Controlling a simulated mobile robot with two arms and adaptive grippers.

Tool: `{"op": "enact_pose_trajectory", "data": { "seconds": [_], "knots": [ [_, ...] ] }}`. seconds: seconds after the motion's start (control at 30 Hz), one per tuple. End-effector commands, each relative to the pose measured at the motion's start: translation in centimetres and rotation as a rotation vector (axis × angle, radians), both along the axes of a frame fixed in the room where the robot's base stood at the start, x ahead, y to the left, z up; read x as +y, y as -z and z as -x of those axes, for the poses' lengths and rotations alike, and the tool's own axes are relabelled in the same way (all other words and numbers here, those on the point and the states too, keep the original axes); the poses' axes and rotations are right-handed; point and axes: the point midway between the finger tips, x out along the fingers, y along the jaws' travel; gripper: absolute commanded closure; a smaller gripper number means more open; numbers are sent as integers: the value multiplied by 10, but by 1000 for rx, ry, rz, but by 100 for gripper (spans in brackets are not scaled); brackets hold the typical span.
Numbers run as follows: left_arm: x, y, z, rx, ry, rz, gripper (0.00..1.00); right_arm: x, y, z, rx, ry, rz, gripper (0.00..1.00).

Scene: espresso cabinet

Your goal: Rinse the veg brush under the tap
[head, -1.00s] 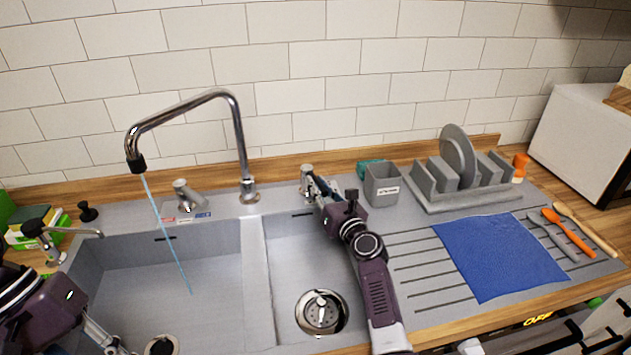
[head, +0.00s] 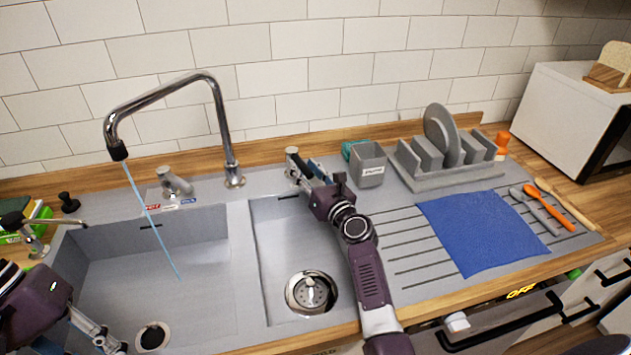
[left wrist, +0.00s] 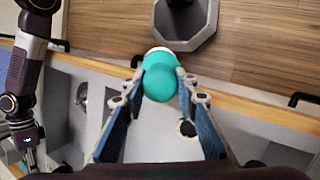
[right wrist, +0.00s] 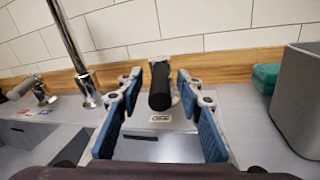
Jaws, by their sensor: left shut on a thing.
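The veg brush (left wrist: 160,84) shows in the left wrist view as a rounded teal body with a pale far end. My left gripper (left wrist: 160,92) is shut on it, one finger on each side. In the head view my left gripper (head: 112,346) is at the bottom left over the left basin, and the brush cannot be made out. The tap (head: 165,90) arches over the left basin, and a thin blue water stream (head: 150,215) falls from its spout. My right gripper (right wrist: 158,100) is open around a black-handled lever (right wrist: 160,86), with gaps on both sides.
The left basin (head: 165,265) and right basin (head: 280,235) lie side by side. A grey caddy (head: 368,165), a plate rack (head: 450,165), a blue cloth (head: 480,235) and utensils (head: 550,207) occupy the right side.

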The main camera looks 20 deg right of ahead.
Motion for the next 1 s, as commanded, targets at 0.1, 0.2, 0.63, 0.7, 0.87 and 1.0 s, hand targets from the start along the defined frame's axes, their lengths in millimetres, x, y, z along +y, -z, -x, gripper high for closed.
{"op": "enact_pose_trajectory", "data": {
  "seconds": [0.1,0.2,0.63,0.7,0.87,1.0],
  "knots": [
    [0,0,0,0,0,0,92,-2,2,20,4,2,0,66],
    [0,0,0,0,0,0,92,-4,2,39,3,2,1,66],
    [0,0,0,0,0,0,92,-10,2,105,3,1,1,66],
    [0,0,0,0,0,0,92,-11,2,108,4,1,1,66],
    [0,0,0,0,0,0,92,-11,1,110,3,1,1,66],
    [0,0,0,0,0,0,92,-11,1,109,3,0,1,66]
  ]
}}
